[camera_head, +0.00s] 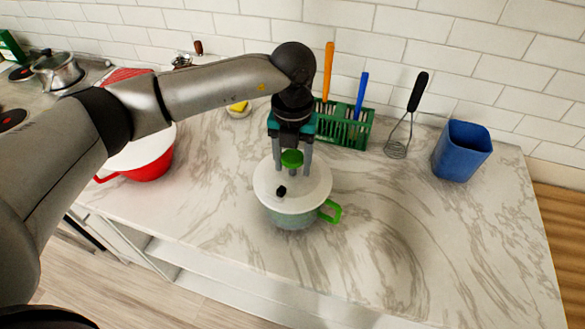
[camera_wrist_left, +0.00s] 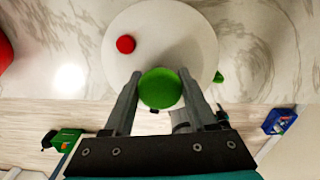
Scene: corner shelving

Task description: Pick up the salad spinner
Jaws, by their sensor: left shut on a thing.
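The salad spinner (camera_head: 287,212) has a round white lid, a pale green bowl and a bright green side handle (camera_head: 331,211). It is upright at the middle of the marble counter; I cannot tell whether its base touches the counter. A green knob (camera_head: 292,158) stands on the lid, with a small dark button beside it that looks red in the left wrist view. My left gripper (camera_head: 292,167) points down with its fingers on both sides of the knob, shut on it. The knob also shows between the fingers in the left wrist view (camera_wrist_left: 160,88). My right gripper is in neither view.
A green rack (camera_head: 345,128) holding orange-handled and blue-handled tools stands behind the spinner. A whisk (camera_head: 405,120) and a blue cup (camera_head: 462,150) stand to the right. A red pot (camera_head: 150,165) is at left, partly behind my arm. The counter's front right is clear.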

